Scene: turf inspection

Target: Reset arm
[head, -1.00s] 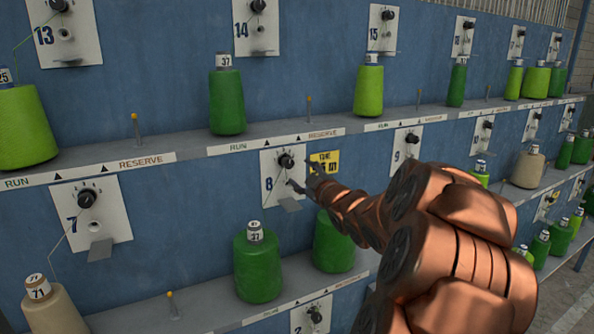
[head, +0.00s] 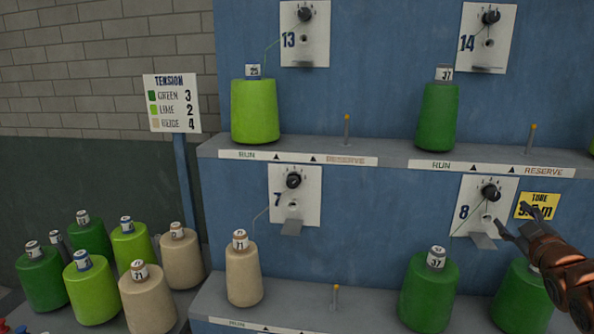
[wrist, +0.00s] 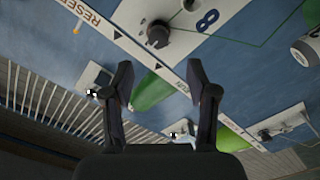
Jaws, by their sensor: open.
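My gripper (head: 514,228) is at the lower right of the head view, with my copper-coloured arm behind it. Its fingers are close to the white panel numbered 8 (head: 470,222) and below the yellow tube tag (head: 538,206). I cannot tell whether they touch the panel. In the wrist view the gripper (wrist: 160,82) has its two dark fingers spread apart with nothing between them. Beyond them are a green cone (wrist: 157,93) and the black knob of panel 8 (wrist: 158,36).
A blue rack carries shelves of thread cones, such as the lime cone (head: 255,112) and the beige cone (head: 243,273). A tension sign (head: 172,103) stands at left. Below it are several loose cones (head: 92,292). Short pegs rise from the shelves (head: 347,130).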

